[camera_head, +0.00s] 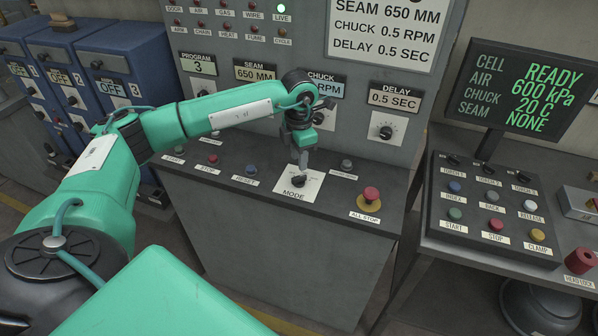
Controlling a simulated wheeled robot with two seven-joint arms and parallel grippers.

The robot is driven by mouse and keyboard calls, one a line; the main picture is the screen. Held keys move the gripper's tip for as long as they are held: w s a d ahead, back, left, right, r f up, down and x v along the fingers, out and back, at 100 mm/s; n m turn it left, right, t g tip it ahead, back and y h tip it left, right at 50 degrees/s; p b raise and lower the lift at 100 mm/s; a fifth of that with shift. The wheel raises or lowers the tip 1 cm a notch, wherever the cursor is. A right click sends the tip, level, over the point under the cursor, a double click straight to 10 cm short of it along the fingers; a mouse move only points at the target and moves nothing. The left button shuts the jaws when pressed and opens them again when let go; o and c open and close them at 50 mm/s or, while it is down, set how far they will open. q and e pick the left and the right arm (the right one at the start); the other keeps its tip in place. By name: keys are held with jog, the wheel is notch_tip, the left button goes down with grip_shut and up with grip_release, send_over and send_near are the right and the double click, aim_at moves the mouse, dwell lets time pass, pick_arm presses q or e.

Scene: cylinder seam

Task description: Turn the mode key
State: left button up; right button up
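The mode key (300,182) stands on a white plate (286,190) marked MODE, on the sloping desk of the grey control console. My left arm reaches in from the left, and my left gripper (302,168) points down right over the key. Its narrow fingers are at the key's top, or just above it; whether they touch it is too small to tell. Whether the fingers are shut on the key also cannot be made out. The gripper partly hides the key. My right gripper is not in view.
A red ALL STOP button (371,194) sits right of the plate. Several small buttons, including a blue one (251,169), lie left. Dials line the upright panel behind. A button box (495,210) and a screen (527,92) reading READY stand at right.

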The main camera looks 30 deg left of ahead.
aim_at(299, 176)
pick_arm(q)
notch_tip(299, 176, up, 8)
jog(key=b, duration=0.1)
jog(key=shift+f, duration=0.2)
dwell(0.3)
